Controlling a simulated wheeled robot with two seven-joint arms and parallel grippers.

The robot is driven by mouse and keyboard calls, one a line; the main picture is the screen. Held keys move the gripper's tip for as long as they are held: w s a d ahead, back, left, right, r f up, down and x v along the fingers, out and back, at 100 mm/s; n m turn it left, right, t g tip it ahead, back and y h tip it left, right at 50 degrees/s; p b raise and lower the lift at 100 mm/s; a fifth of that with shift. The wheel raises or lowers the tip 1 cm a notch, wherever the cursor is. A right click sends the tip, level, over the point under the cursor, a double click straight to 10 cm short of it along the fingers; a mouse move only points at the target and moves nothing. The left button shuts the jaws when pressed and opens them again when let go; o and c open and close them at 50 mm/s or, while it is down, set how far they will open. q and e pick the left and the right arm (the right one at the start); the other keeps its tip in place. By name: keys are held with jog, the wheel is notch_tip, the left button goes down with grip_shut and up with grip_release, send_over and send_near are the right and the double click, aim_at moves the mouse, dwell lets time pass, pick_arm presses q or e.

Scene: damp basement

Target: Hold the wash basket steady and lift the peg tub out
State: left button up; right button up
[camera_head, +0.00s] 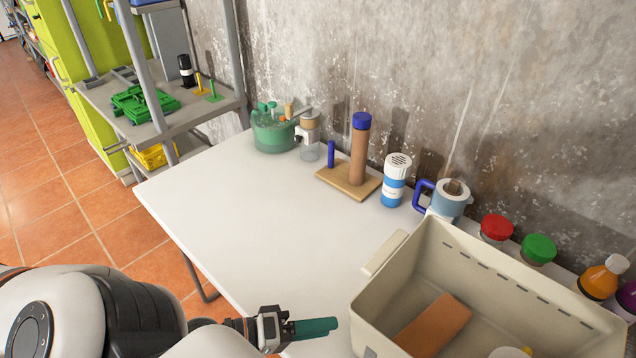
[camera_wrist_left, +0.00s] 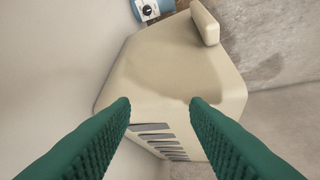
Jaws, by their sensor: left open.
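The wash basket (camera_head: 388,297) is a beige, open-topped rectangular bin at the lower right of the head view, with slots along its far wall and a handle lug on its left side. A pale round thing (camera_head: 508,353), perhaps the peg tub, shows partly inside it at the bottom edge, with a bit of yellow. My left gripper (camera_head: 330,325) is just left of the basket, apart from it as far as I can tell. In the left wrist view its green ribbed fingers (camera_wrist_left: 160,103) are open, with the basket (camera_wrist_left: 165,65) ahead between them and nothing held. My right gripper is out of view.
A brown block (camera_head: 434,325) lies in the basket. Along the wall stand a green tub (camera_head: 272,130), a grinder (camera_head: 309,138), a wooden stand (camera_head: 350,182), a blue-white canister (camera_head: 395,180), a mug (camera_head: 450,200) and lidded jars (camera_head: 497,230). The white tabletop (camera_head: 240,210) is clear at left.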

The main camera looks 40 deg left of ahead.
aim_at(381, 247)
pick_arm(q)
jog(key=w+a+r+n+t+y, duration=0.2)
jog(key=w+a+r+n+t, duration=0.2)
jog(key=w+a+r+n, duration=0.15)
jog(key=shift+m, duration=0.25)
jog(key=shift+d+x, duration=0.2)
jog(key=shift+x, duration=2.9)
jog(key=shift+d+x, duration=0.15)
jog(key=shift+x, duration=3)
jog(key=shift+s+h, duration=0.2)
jog(key=shift+h, duration=0.1)
jog(key=shift+f, duration=0.1)
grip_shut()
